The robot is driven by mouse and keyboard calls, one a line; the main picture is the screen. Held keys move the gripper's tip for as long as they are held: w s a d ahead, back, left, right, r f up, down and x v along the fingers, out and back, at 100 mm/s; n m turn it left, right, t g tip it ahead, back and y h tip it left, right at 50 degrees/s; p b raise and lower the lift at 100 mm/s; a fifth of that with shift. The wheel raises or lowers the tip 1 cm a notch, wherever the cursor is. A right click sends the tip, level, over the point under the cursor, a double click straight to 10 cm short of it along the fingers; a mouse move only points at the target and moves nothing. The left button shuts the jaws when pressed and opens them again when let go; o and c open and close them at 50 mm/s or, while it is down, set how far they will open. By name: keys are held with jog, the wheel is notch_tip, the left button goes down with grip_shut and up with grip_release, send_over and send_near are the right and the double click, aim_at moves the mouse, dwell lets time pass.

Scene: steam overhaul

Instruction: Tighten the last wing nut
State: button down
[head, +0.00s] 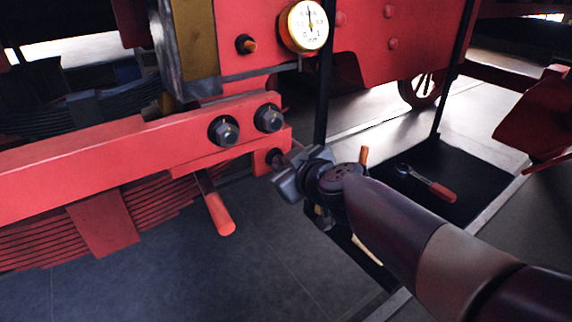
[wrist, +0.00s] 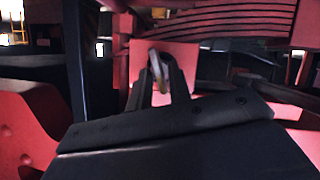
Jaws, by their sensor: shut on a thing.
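My gripper (head: 283,176) is at the right end of the red beam (head: 100,155), just below its two large dark nuts (head: 223,131). In the wrist view, my gripper (wrist: 160,82) has its two dark fingers closed around a small pale metal piece, the wing nut (wrist: 157,66), in front of a red plate (wrist: 185,54). In the head view the fingers hide the wing nut. A dark stud end (head: 273,157) shows at the red block beside the fingertips.
A round brass-rimmed gauge (head: 304,25) is above the beam. A red-handled lever (head: 218,212) hangs below it. A red-handled wrench (head: 428,182) lies on a black surface (head: 465,160) at right. A black upright post (head: 323,90) stands close behind my gripper. Open floor (head: 200,285) lies below.

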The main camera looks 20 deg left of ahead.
jog(key=shift+b, duration=0.3)
jog(key=shift+w+d+f+m+g+y+b, duration=0.2)
jog(key=shift+m+g+y+b, duration=0.85)
jog(key=shift+m+b, duration=1.6)
jog(key=shift+w+d+f+m+g+y+b, duration=0.15)
jog(key=shift+m+g+y+b, duration=0.4)
jog(key=shift+m+y+b, duration=1.55)
jog(key=shift+w+d+f+m+g+y+b, duration=0.2)
jog(key=shift+m+g+y+b, duration=0.55)
jog(key=shift+m+b, duration=2.5)
jog(key=shift+r+n+b, duration=0.1)
jog(key=shift+n+b, duration=0.2)
jog(key=c, duration=1.6)
grip_release()
jog(key=shift+a, duration=0.1)
jog(key=shift+o, duration=0.2)
jog(key=v, duration=1)
jog(key=shift+s+d, duration=0.15)
jog(key=shift+d, duration=0.25)
